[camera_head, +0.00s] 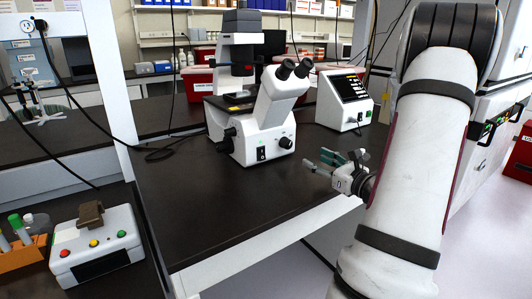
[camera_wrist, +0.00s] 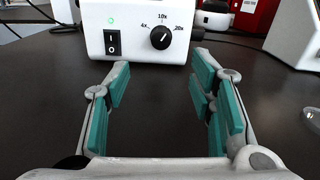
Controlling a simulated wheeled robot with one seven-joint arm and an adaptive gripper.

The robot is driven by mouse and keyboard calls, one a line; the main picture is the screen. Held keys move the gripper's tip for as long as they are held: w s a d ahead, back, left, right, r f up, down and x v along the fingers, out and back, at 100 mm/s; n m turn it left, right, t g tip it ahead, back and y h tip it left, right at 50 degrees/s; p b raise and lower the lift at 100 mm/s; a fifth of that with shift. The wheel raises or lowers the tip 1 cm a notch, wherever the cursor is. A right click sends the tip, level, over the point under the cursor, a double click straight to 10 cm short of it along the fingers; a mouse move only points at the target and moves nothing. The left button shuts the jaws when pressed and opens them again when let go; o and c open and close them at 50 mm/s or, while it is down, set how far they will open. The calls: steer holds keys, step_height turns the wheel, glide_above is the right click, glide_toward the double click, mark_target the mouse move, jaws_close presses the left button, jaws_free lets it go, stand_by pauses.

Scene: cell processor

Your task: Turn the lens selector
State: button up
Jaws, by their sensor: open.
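The lens selector (camera_wrist: 162,38) is a round black knob with a white pointer line on the front of the white microscope (camera_head: 265,120). Marks 4x, 10x and 20x are printed around it. In the wrist view the pointer line slants up to the right, between 10x and 20x. My gripper (camera_wrist: 160,82) is open and empty, its teal-padded fingers spread wide. The knob lies ahead of it, between the two fingers in the picture and not touched. In the head view my gripper (camera_head: 335,163) is to the right of the microscope, over the table's right edge.
A black rocker switch (camera_wrist: 112,43) and a green light (camera_wrist: 111,21) sit left of the knob. A white device with a screen (camera_head: 345,98) stands right of the microscope. The dark tabletop (camera_head: 215,205) is clear in front. A box with coloured buttons (camera_head: 95,245) is at lower left.

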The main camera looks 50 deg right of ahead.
mark_target(289, 145)
steer(key=x, duration=1.3)
steer(key=shift+w+d+b, duration=0.2)
steer(key=shift+w+b, duration=0.1)
steer(key=shift+w, duration=0.05)
steer(key=c, duration=1.2)
